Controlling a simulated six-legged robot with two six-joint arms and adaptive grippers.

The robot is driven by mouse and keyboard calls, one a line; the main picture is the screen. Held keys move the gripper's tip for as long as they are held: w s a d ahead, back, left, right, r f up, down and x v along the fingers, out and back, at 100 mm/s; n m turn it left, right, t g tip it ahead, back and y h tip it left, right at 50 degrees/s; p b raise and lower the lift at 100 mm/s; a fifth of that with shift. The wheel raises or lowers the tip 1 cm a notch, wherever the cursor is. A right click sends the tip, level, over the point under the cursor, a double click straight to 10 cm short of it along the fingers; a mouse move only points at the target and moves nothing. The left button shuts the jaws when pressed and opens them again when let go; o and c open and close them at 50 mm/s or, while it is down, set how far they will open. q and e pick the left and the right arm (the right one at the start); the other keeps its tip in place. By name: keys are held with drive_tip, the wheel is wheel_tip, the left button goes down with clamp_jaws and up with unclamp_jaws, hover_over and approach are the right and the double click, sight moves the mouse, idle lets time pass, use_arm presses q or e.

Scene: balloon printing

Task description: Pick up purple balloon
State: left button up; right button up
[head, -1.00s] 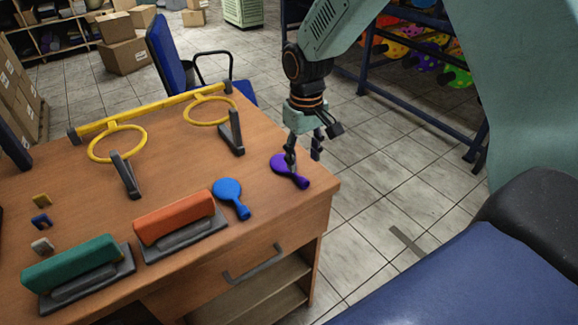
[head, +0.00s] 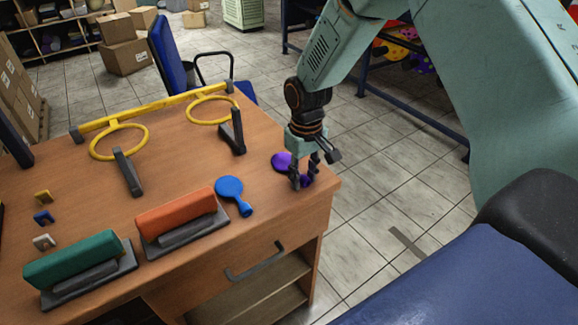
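The purple balloon (head: 281,161) lies flat near the right end of the wooden table (head: 190,160), its neck partly hidden behind my fingers. My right gripper (head: 303,178) points down over the balloon's neck end. Its two dark fingers stand apart, with purple showing between them. I cannot tell whether they touch the balloon. My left gripper is not in view.
A blue balloon (head: 230,191) lies to the left of the purple one. An orange-topped press block (head: 176,213) and a green-topped one (head: 73,259) stand along the front edge. Yellow rings (head: 120,127) on a bar are at the back.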

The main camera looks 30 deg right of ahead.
drive_tip(key=shift+w+d+f, duration=0.1)
drive_tip(key=shift+d+f, duration=0.05)
drive_tip(key=shift+d, duration=0.05)
drive_tip(key=c, duration=0.3)
drive_tip(key=shift+c, duration=0.3)
drive_tip(key=shift+a, duration=0.1)
